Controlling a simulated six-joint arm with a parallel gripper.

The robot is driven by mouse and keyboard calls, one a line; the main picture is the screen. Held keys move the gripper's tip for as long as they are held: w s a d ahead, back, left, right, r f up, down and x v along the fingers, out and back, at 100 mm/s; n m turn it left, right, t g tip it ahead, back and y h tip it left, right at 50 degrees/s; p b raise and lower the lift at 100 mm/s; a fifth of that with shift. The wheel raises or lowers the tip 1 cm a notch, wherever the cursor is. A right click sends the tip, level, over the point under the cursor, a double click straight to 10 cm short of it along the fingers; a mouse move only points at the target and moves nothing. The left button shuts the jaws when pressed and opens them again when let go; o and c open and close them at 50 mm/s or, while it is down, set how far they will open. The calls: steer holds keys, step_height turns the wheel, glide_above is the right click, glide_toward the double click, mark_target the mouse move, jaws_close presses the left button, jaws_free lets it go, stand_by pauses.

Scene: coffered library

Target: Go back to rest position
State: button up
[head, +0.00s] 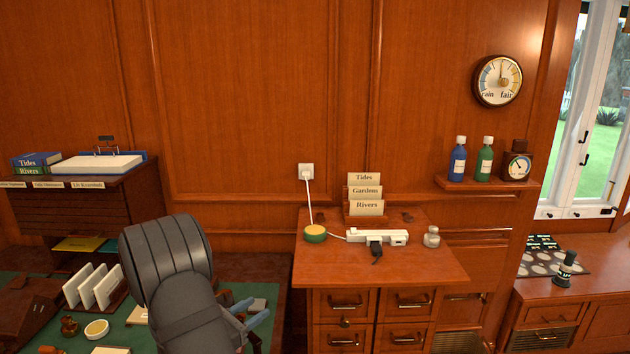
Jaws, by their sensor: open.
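My arm (170,270) rises at the lower left, over the green-topped desk. My gripper (258,325) is partly seen at its lower right, with light blue parts and a dark finger. It is open, and I see nothing held in it. It is left of the small wooden cabinet and apart from it. The arm hides part of the desk.
On the wooden cabinet (440,270) stand a power strip (378,236), a green-and-yellow puck (315,234), a card holder (365,197) and a small jar (431,237). Letter racks (95,287) stand left of my arm. A shelf (487,184) holds two bottles.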

steer(key=shift+w+d+m+g+h, duration=0.1)
steer(key=shift+d+m+g+h, duration=0.2)
steer(key=shift+m+g+h, duration=0.3)
steer(key=shift+d+m+g+h, duration=0.25)
steer(key=shift+m+g+h, duration=0.25)
steer(key=shift+g+h, duration=0.15)
